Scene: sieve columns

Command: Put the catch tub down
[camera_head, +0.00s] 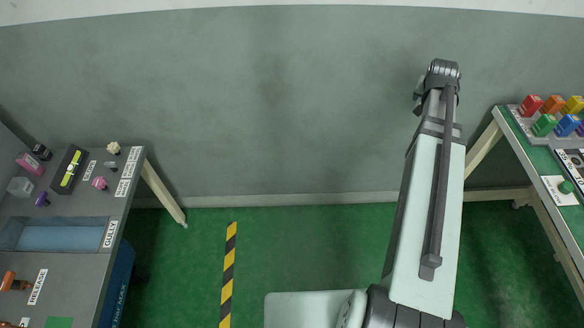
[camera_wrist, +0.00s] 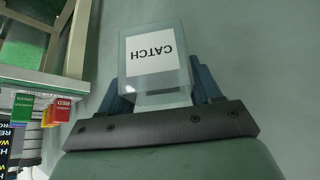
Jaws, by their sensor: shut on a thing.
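The catch tub (camera_wrist: 152,82) is a clear, pale box with a white label reading CATCH, upside down in the wrist view. My gripper (camera_wrist: 165,88) is shut on it, with a blue-grey finger on each side of the tub. In the head view my arm stretches up and away from me, right of centre. The gripper and the tub are hidden behind the arm there.
A grey table (camera_head: 69,261) at the left holds a blue gully basin (camera_head: 60,237), a black holder (camera_head: 69,170) and several small items. A green-topped table (camera_head: 533,150) at the right holds several coloured blocks. Open green floor (camera_head: 300,255) lies between, with a striped line (camera_head: 229,270).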

